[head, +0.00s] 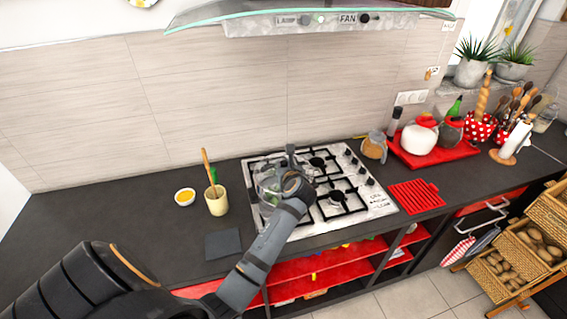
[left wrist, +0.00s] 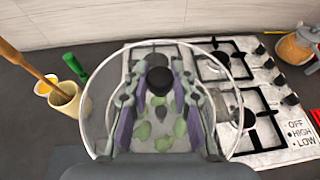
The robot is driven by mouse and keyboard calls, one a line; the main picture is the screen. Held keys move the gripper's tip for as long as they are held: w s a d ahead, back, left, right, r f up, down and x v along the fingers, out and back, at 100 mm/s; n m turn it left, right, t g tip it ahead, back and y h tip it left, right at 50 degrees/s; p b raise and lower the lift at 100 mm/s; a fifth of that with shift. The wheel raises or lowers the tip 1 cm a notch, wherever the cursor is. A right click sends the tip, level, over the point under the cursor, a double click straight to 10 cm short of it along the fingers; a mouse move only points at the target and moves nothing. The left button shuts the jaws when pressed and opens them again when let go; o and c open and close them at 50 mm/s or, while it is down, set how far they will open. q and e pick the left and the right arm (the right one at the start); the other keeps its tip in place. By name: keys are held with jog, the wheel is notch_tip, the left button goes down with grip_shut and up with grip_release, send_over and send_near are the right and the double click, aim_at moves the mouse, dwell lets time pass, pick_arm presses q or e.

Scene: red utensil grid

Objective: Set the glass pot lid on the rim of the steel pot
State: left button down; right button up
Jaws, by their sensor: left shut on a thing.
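My left gripper (head: 288,175) is above the left side of the hob. In the left wrist view its two fingers are closed around the black knob (left wrist: 159,80) of the clear glass pot lid (left wrist: 103,118). The lid is round and fills the middle of that view. In the head view, a shiny rounded shape under the gripper seems to be the steel pot (head: 267,203), with the lid over it. Green patches show through the glass. I cannot tell whether the lid touches the pot's rim. My right gripper is out of view.
A dark square mat (head: 223,244) lies in front. A red grid (head: 416,196) and a storage jar (head: 374,147) are at the right.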

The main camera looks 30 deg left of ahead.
pick_arm(q)
jog(key=f, duration=0.2)
jog(key=w+a+f, duration=0.1)
jog(key=shift+a+f, duration=0.1)
jog(key=shift+f, duration=0.55)
jog(key=shift+s+d+f+b, duration=0.15)
jog(key=shift+d+f+b, duration=0.15)
jog(key=shift+f, duration=0.25)
jog(key=shift+a+f, duration=0.1)
jog(key=shift+p, duration=0.35)
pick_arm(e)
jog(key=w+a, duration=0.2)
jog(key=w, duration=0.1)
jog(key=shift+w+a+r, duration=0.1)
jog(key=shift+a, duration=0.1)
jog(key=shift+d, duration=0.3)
pick_arm(q)
jog(key=shift+f+b, duration=0.45)
jog(key=shift+f, duration=0.45)
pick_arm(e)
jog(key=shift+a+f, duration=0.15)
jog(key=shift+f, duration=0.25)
